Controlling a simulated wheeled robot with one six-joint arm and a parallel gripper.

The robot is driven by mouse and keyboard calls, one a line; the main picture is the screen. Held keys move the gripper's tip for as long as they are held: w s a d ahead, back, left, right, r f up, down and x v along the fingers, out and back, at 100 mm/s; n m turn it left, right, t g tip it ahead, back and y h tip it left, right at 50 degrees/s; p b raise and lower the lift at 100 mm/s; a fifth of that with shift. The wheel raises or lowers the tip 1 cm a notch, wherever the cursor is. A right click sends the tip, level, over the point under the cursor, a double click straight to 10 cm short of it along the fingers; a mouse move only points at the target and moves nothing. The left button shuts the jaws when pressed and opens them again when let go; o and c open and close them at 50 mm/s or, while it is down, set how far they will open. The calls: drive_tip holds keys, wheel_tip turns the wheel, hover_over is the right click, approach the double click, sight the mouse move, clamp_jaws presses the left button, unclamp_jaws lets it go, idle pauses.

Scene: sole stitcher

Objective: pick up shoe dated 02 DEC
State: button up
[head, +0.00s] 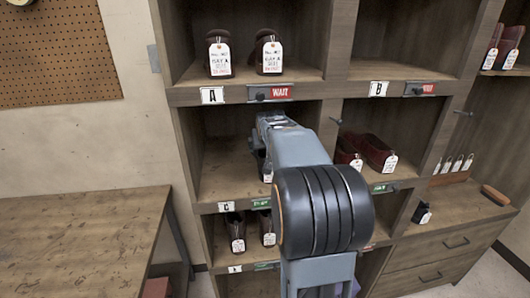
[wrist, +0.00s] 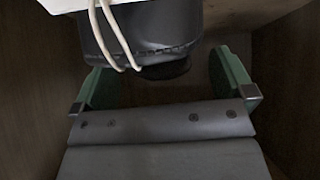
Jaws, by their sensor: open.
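A black shoe (wrist: 150,45) fills the top middle of the wrist view, its rounded end facing me. A white tag (wrist: 75,4) hangs on it by a pale cord; no writing on it is readable here. My gripper (wrist: 160,72) is open, its green fingers on either side of the shoe, with a visible gap at each side. In the head view my arm reaches into the middle-left cubby and hides most of the shoe and gripper. A bit of a white tag (head: 267,178) shows beside the arm there.
Cubby walls stand close on both sides. Two tagged shoes (head: 244,57) stand in cubby A above, dark red shoes (head: 368,152) in the cubby to the right, and dark tagged shoes (head: 250,230) below. Cubby B (head: 400,70) looks empty. A wooden table (head: 80,240) stands left.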

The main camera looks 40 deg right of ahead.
drive_tip(key=shift+p+x, duration=0.3)
drive_tip(key=shift+x, duration=1.35)
drive_tip(key=shift+c, duration=0.3)
drive_tip(key=shift+r, duration=0.1)
drive_tip(key=c, duration=1.2)
